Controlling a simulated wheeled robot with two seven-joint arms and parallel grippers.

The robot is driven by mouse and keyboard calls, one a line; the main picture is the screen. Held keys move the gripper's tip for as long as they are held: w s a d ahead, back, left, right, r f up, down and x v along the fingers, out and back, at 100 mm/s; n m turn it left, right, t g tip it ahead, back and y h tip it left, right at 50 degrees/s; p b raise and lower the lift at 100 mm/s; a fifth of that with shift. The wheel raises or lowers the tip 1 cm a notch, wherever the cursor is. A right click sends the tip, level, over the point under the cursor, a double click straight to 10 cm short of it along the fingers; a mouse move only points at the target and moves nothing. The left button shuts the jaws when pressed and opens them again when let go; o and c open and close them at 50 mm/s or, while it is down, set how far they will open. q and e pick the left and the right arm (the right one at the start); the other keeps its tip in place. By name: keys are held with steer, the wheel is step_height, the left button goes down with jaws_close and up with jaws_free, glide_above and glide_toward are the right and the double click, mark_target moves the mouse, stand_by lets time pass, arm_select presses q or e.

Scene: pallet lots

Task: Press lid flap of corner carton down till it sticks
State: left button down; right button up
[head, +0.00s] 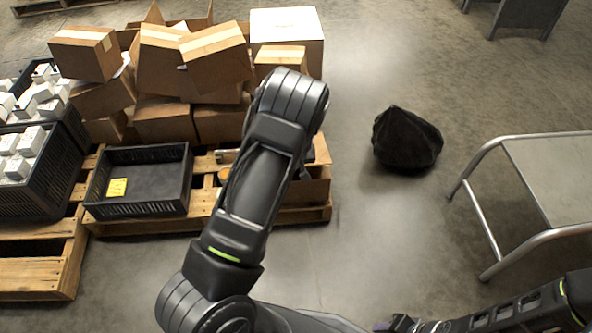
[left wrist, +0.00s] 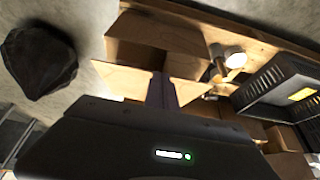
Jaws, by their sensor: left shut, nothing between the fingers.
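The corner carton (head: 312,188) is at the right front corner of the pallet in the head view, largely hidden behind my left arm. In the left wrist view the brown carton (left wrist: 150,27) has flap panels spread on either side of my fingers, one flap (left wrist: 125,78) to the left and one (left wrist: 190,68) to the right. My left gripper (left wrist: 162,88) is shut and empty over the carton; I cannot tell whether it touches a flap. My right gripper (head: 400,323) is partly in view at the bottom edge, its jaws unclear.
A black crate with a yellow label (head: 140,182) sits on the wooden pallet (head: 215,212), with stacked cartons (head: 165,118) behind. Crates of white boxes (head: 35,190) stand at left. A black sack (head: 405,140) lies on open floor; a metal-framed table (head: 560,175) stands at right.

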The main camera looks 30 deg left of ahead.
arm_select(q)
steer(key=s+d, duration=0.2)
steer(key=s, duration=0.1)
steer(key=shift+d+f, duration=0.1)
steer(key=shift+d, duration=0.1)
stand_by(0.4)
steer(key=s+d+f+m+g+h, duration=0.1)
steer(key=s+d+f+m+h, duration=0.15)
steer(key=s+d, duration=0.6)
steer(key=s+d+f+m+h, duration=0.1)
steer(key=s+d+f+m, duration=0.25)
steer(key=s+d, duration=0.45)
steer(key=s+d+r+g+h, duration=0.2)
steer(key=s+d+h, duration=0.2)
steer(key=s+d, duration=0.75)
step_height(320, 180, up, 21)
steer(key=d+p, duration=0.1)
steer(key=p, duration=2)
steer(key=shift+w, duration=0.45)
steer(key=shift+y, duration=0.25)
